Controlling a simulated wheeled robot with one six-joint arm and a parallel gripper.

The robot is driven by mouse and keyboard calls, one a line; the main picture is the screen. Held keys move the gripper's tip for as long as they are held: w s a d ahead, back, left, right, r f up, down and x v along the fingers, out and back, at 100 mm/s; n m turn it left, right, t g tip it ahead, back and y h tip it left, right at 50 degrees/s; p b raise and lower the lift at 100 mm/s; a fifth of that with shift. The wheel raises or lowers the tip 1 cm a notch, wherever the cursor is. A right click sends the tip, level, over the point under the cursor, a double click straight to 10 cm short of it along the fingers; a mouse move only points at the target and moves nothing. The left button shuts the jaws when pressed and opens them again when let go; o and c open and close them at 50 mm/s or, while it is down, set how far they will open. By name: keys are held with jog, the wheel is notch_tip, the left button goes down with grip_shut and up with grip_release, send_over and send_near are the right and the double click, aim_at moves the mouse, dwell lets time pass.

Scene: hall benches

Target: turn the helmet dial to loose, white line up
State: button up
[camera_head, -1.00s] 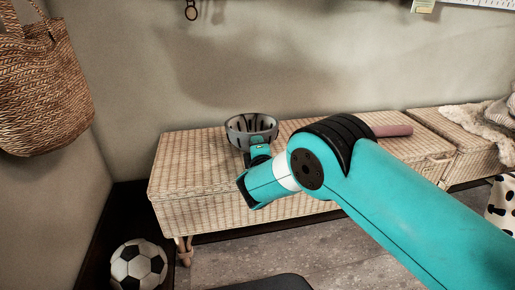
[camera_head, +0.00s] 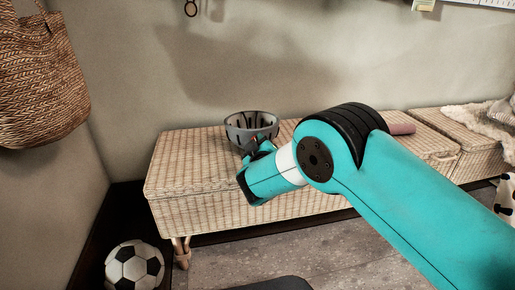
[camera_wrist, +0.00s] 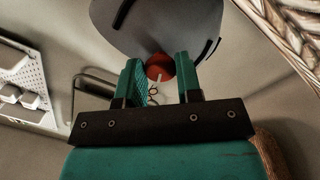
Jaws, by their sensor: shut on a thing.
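The grey helmet (camera_head: 251,128) lies like a bowl, open side up, on the wicker bench. Its grey shell (camera_wrist: 160,22) fills the top of the wrist view, with dark slots. The red-orange dial (camera_wrist: 160,66) sits at the helmet's edge, between the fingers. My gripper (camera_wrist: 159,72) is shut on the dial, one finger on each side. In the head view my gripper (camera_head: 261,147) is at the helmet's near side and hides most of the dial. A short pale mark shows low on the dial; I cannot tell its exact angle.
The wicker bench (camera_head: 190,180) runs along the wall. A pink roll (camera_head: 402,129) lies behind my arm. A fleece (camera_head: 485,118) is at the right. A soccer ball (camera_head: 134,266) is on the floor, and a woven bag (camera_head: 38,85) hangs at the left.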

jog(key=shift+f+m+b, duration=0.1)
jog(key=shift+m+b, duration=0.9)
jog(key=shift+m, duration=1)
jog(key=o, duration=0.9)
jog(key=shift+s, duration=0.1)
jog(key=b+v, duration=0.1)
jog(key=v, duration=1.6)
jog(key=shift+s+b, duration=0.15)
jog(key=shift+b, duration=0.15)
